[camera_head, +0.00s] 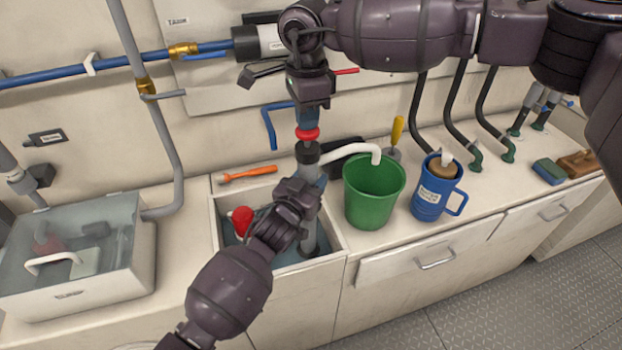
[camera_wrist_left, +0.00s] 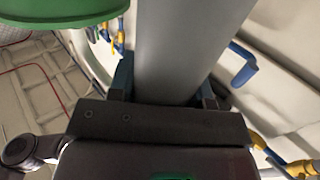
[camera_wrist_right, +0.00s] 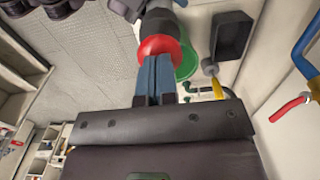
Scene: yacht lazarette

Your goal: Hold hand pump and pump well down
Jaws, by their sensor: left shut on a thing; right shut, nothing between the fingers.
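The hand pump stands upright in the well (camera_head: 338,246), a recessed open box with water in it. Its grey barrel (camera_head: 309,233) also fills the middle of the left wrist view (camera_wrist_left: 185,50). Its black collar and red knob (camera_head: 308,134) are on top, and a white spout (camera_head: 350,146) reaches over the green bucket (camera_head: 372,200). My left gripper (camera_head: 311,189) is shut around the barrel below the collar. My right gripper (camera_head: 308,120) is shut and empty, pointing down with its fingertips at the red knob (camera_wrist_right: 160,46); whether they touch is unclear. A red ball (camera_head: 241,220) sits in the well.
A blue mug (camera_head: 432,196) stands right of the bucket. An orange tool (camera_head: 248,173) lies behind the well. Black hoses rise behind the mug. The counter's right part holds a sponge (camera_head: 549,171) and brush.

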